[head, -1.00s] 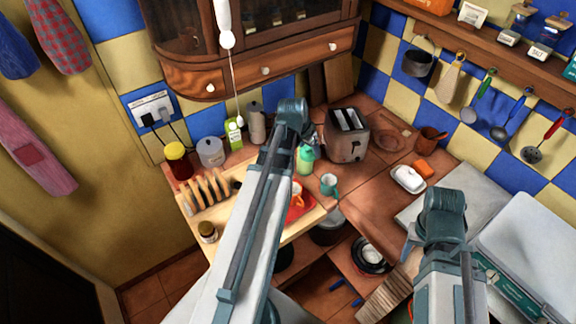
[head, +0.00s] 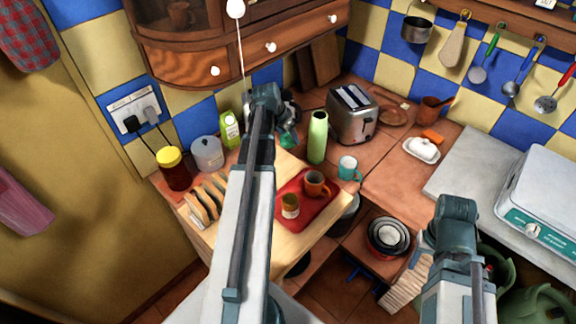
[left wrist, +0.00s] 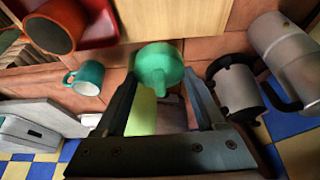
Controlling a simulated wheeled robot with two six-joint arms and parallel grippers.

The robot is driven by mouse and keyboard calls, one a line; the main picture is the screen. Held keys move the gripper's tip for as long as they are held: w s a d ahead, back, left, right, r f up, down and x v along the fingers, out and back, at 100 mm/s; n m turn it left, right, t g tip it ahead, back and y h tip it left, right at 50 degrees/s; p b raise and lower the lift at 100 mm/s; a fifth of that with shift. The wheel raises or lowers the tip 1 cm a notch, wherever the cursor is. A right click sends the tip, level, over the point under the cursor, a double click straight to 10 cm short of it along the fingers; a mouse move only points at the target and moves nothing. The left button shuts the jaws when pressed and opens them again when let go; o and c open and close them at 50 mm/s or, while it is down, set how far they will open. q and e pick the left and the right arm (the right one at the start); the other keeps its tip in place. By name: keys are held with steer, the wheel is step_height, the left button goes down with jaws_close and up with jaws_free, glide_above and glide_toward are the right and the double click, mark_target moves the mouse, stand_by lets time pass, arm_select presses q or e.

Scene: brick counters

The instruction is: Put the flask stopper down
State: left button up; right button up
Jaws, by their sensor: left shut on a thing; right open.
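The flask stopper (left wrist: 158,68) is a round green piece between the fingers of my left gripper (left wrist: 158,80) in the left wrist view. My left gripper is shut on it. In the head view, the stopper (head: 287,140) shows in part at the tip of my left gripper (head: 284,126), just left of the flask. The pale green flask (head: 317,138) stands upright on the tiled counter, its top uncovered. My right gripper (head: 422,246) is open at the lower right; its fingers are hard to make out.
A red tray (head: 328,204) with an orange cup (head: 315,184) and a small jar (head: 290,206) lies on the wooden board. A teal mug (head: 348,168) and a toaster (head: 352,113) stand near the flask. Free tiles lie left of the butter dish (head: 422,150).

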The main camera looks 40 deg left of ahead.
mark_target(282, 145)
arm_select(q)
steer(key=shift+f+b, duration=5)
steer(key=shift+f, duration=0.2)
steer(key=o, duration=1.3)
steer(key=shift+r, duration=0.1)
steer(key=shift+r, duration=0.25)
steer(key=p+v, duration=1.1)
steer(key=v, duration=0.1)
steer(key=shift+f, duration=0.1)
